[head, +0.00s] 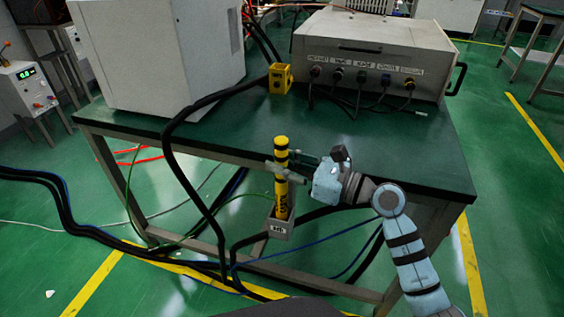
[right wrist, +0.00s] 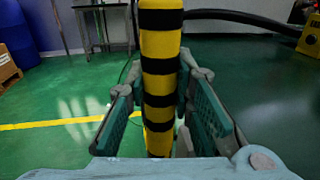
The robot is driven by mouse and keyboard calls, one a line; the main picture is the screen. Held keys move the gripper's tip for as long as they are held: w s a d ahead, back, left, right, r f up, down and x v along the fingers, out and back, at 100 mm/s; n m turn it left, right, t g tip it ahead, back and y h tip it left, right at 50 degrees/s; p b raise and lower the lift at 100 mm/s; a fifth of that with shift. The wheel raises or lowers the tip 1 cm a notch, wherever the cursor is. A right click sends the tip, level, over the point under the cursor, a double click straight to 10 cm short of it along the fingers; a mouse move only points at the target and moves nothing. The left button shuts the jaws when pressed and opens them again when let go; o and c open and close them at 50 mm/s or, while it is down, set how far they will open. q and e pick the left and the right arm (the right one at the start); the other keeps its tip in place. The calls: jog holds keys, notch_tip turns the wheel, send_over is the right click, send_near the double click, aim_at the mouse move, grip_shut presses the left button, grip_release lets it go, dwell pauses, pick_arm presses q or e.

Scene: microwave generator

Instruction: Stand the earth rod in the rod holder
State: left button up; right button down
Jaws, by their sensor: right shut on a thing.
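The earth rod (head: 281,187) is a yellow cylinder with black bands, standing about upright at the table's front edge in the head view. My right gripper (head: 283,173) comes from the right and is shut around the rod's middle. In the right wrist view the rod (right wrist: 160,70) stands between the two fingers of my right gripper (right wrist: 165,95). The rod holder (head: 279,230) is a small grey labelled box below the rod. The rod's lower end meets the holder's open top and seems to be inside it; how deep is hidden. My left gripper is not in view.
A green-topped table (head: 230,140) carries a white cabinet (head: 165,55), a grey box with cable sockets (head: 370,55) and a yellow block (head: 280,78). Black cables (head: 175,150) hang over its front edge and lie on the floor. The table's front right is clear.

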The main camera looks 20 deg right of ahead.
jog(key=c, duration=1.3)
grip_release()
jog(key=shift+v, duration=6)
